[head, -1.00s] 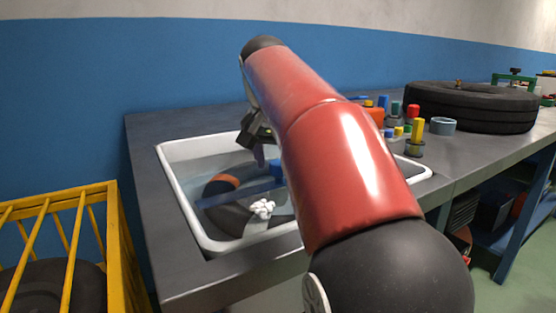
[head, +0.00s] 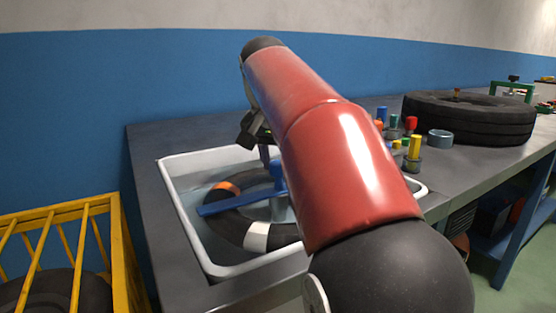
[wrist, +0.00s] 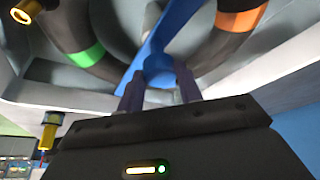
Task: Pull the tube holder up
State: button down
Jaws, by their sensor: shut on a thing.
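The tube holder (head: 233,204) is a blue bar with an upright blue post, lying across the basin over a black inner tube (head: 226,225). The tube has orange and white bands in the head view. The wrist view shows the holder's bar (wrist: 177,24) running away from my gripper, and the tube (wrist: 60,32) with green and orange bands on either side. My gripper (wrist: 158,80) is shut on the holder, its two dark fingers on either side of the blue post. In the head view my gripper (head: 264,153) is partly hidden behind my red arm.
The white basin (head: 177,200) of water is set in a grey bench (head: 150,187). A large tyre (head: 468,122), a grey cup (head: 440,138) and several coloured pegs (head: 415,147) stand on the right. A yellow cage (head: 118,245) stands at the lower left.

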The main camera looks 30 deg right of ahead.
notch_tip(320, 180, up, 5)
jog(key=p, duration=0.3)
jog(key=shift+f, duration=0.2)
jog(key=shift+r, duration=0.1)
jog(key=c, duration=0.9)
grip_release()
jog(key=p+v, duration=0.1)
jog(key=v, duration=0.6)
jog(key=shift+s+a+r, duration=0.15)
jog(key=shift+r, duration=0.1)
